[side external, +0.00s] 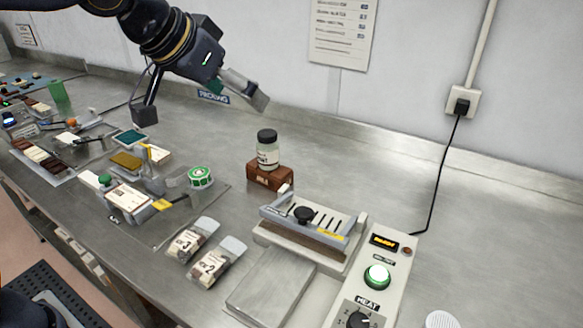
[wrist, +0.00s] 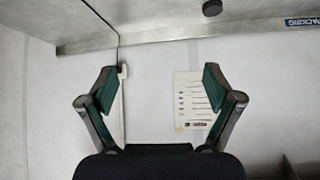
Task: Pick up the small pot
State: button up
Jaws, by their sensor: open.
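A small pot with a black lid and a pale label (side external: 267,150) stands upright on a brown block (side external: 270,177) at the middle of the bench in the side external view. My gripper (side external: 258,101) is above it and near the back wall, apart from it. In the wrist view my gripper (wrist: 158,82) is open, its two green-padded fingers wide apart with nothing between them but wall and a paper sheet beyond. A dark round thing (wrist: 212,7) shows at the top edge of the wrist view; it may be the pot's lid.
A sealing press (side external: 310,222) and a control box with a green button (side external: 377,276) stand right of the block. Two labelled pouches (side external: 192,240) lie in front. A green-topped round thing (side external: 201,177) is left. The bench behind the press is clear.

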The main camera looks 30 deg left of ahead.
jog(key=w+d+f+m+g+h, duration=0.1)
jog(key=d+f+m, duration=0.15)
jog(key=d, duration=0.55)
jog(key=w+d+f+m+h, duration=0.1)
jog(key=w+d+f, duration=0.15)
jog(key=d, duration=0.65)
jog(key=m+g+h, duration=0.1)
jog(key=m+g, duration=0.3)
send_over(437, 325)
jog(key=s+a, duration=0.5)
notch_tip(437, 325, down, 14)
jog(key=x, duration=1.1)
jog(key=shift+s+d, duration=0.1)
jog(key=shift+d, duration=0.1)
jog(key=x, duration=0.5)
jog(key=shift+f, duration=0.25)
jog(key=shift+c, duration=0.2)
jog(key=c, duration=1.3)
jog(key=shift+w+r, duration=0.15)
jog(key=shift+w, duration=0.05)
